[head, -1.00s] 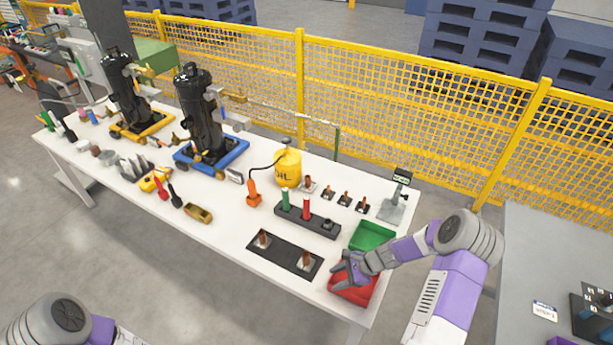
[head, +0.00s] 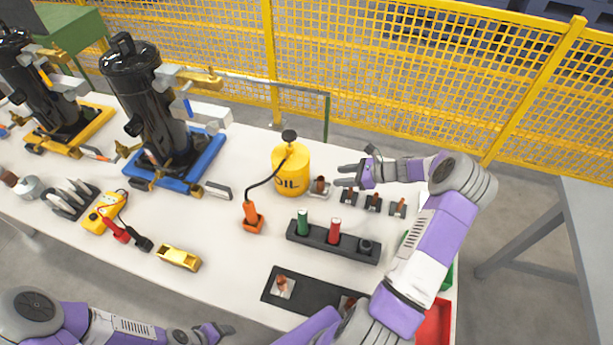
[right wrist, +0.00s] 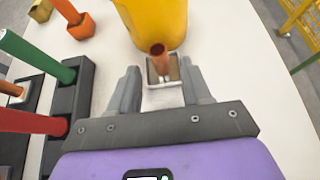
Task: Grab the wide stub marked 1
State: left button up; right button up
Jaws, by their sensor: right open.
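A copper stub on a pale square plate (head: 319,187) stands beside the yellow oil can. It also shows in the right wrist view (right wrist: 159,62), upright and just ahead of the fingertips. I cannot read a number on it. My right gripper (head: 339,175) is open and empty, above the table just right of this stub in the head view. In the right wrist view its fingers (right wrist: 160,72) frame the plate from either side, with no clear contact. My left gripper (head: 214,334) is low at the bottom edge of the head view, and its jaw opening is unclear.
The oil can (head: 291,172) is close behind the stub. Several small stubs on dark bases (head: 374,202) stand to its right. A black rack (head: 333,243) with green and red handles is in front. A black board (head: 318,296) and red bin (head: 436,325) are nearer.

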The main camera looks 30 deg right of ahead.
aim_at(318, 181)
jog(key=x, duration=0.2)
jog(key=b+x, duration=0.1)
jog(key=x, duration=0.3)
jog(key=shift+s+a+f, duration=0.2)
jog(key=shift+s+a, duration=0.1)
jog(key=shift+a, duration=0.1)
jog(key=shift+w+a+f+b, duration=0.15)
jog(key=shift+w+a+b, duration=0.05)
jog(key=shift+w+b, duration=0.1)
grip_shut()
